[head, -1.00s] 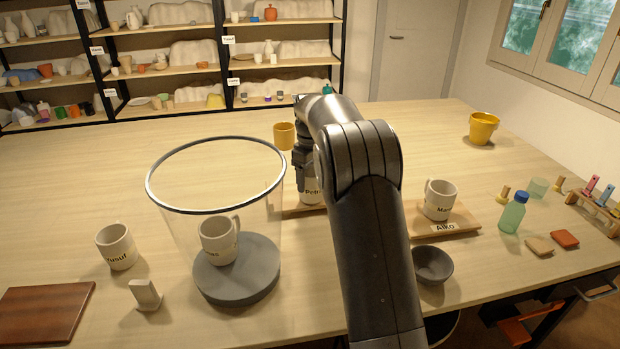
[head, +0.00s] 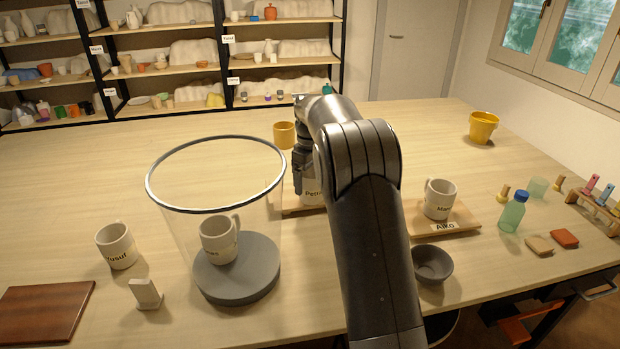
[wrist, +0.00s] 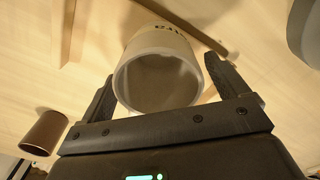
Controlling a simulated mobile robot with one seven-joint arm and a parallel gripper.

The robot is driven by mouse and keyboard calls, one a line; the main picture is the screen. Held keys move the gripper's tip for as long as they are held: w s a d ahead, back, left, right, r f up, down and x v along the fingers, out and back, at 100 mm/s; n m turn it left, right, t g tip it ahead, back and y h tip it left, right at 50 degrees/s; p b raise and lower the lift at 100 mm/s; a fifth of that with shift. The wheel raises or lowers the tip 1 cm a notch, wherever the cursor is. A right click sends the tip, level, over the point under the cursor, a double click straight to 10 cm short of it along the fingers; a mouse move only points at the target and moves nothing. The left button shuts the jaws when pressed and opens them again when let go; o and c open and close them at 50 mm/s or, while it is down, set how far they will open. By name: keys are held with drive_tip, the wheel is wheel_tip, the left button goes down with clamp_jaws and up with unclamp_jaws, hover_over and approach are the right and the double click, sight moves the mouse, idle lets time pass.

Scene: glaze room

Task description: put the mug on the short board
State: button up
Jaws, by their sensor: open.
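A white mug (head: 312,191), its lettering starting "Petr", is on a light wooden board (head: 291,210) behind my arm. My gripper (head: 300,185) is at this mug, partly hidden by my arm. In the wrist view the mug (wrist: 158,72) is between my open fingers (wrist: 160,68), its rim facing the camera; a gap shows on the right side. Another light board (head: 462,222), labelled "Aiko", carries a white mug (head: 439,198) marked "Mar…". A dark red-brown board (head: 42,312) lies empty at front left. I cannot tell which board is the short one.
A clear bin-like cylinder (head: 215,150) encloses a white mug (head: 218,240) on a grey disc (head: 240,280). A "Yusuf" mug (head: 116,246) and small stand (head: 146,294) are left. A grey bowl (head: 432,264), green bottle (head: 513,212) and yellow bucket (head: 482,127) are right.

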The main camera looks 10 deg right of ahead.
wheel_tip(320, 180, up, 11)
drive_tip(key=s+r+m+t, duration=0.25)
drive_tip(key=s+r, duration=0.45)
drive_tip(key=s, duration=0.4)
drive_tip(key=s+f+m+t, duration=0.2)
drive_tip(key=s+m, duration=0.3)
drive_tip(key=s, duration=1.8)
drive_tip(key=s+f+m+t, duration=0.1)
drive_tip(key=s+f, duration=0.5)
drive_tip(key=s, duration=0.3)
drive_tip(key=shift+s+f, duration=0.2)
drive_tip(key=shift+f, duration=0.1)
